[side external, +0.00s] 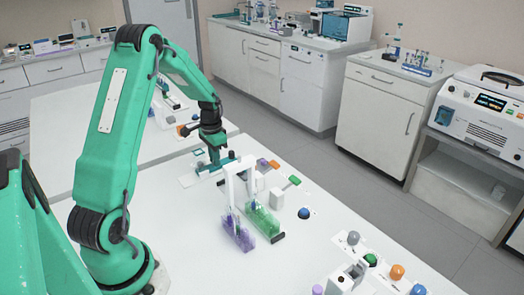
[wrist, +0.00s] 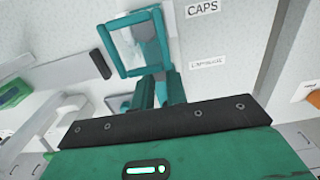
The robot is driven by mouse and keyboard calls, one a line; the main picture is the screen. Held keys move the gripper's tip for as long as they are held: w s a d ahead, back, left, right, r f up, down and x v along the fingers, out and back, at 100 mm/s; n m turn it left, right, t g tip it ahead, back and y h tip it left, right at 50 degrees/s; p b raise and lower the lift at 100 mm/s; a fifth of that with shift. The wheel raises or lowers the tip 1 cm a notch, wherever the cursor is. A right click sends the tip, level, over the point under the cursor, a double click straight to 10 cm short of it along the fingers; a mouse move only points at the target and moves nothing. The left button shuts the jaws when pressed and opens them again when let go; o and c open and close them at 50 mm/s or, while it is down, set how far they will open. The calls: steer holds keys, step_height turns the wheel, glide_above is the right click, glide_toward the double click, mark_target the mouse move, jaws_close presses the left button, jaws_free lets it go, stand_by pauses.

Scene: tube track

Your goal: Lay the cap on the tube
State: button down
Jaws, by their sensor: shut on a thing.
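My gripper (side external: 215,153) is low over the far part of the white table, at a teal fixture (side external: 217,164). In the wrist view, my gripper (wrist: 160,90) shows two teal fingers close together beyond a black band. A teal rectangular frame (wrist: 139,70) lies just beyond them. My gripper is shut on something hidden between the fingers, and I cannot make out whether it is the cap. Several tubes stand in a purple rack (side external: 238,233) and a green rack (side external: 264,222). I cannot tell which tube the task means.
A white stand (side external: 236,183) rises beside the racks, close to my gripper. A blue cap-like piece (side external: 304,213) sits farther right. Grey (side external: 353,238), green (side external: 370,260) and orange (side external: 397,271) pieces stand near the front edge. A CAPS label (wrist: 202,8) lies on the table.

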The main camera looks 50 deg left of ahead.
steer(key=shift+r, duration=0.1)
steer(key=shift+r, duration=2.7)
steer(key=shift+r, duration=0.2)
step_height(320, 180, up, 11)
steer(key=d+f+m, duration=0.1)
steer(key=d+m, duration=0.1)
steer(key=d, duration=0.6)
steer(key=s+d+f+m, duration=0.1)
steer(key=d+m, duration=0.1)
steer(key=d, duration=0.6)
steer(key=s+d+f+m, duration=0.1)
steer(key=d+f+m, duration=0.1)
steer(key=d, duration=0.7)
steer(key=shift+f, duration=0.55)
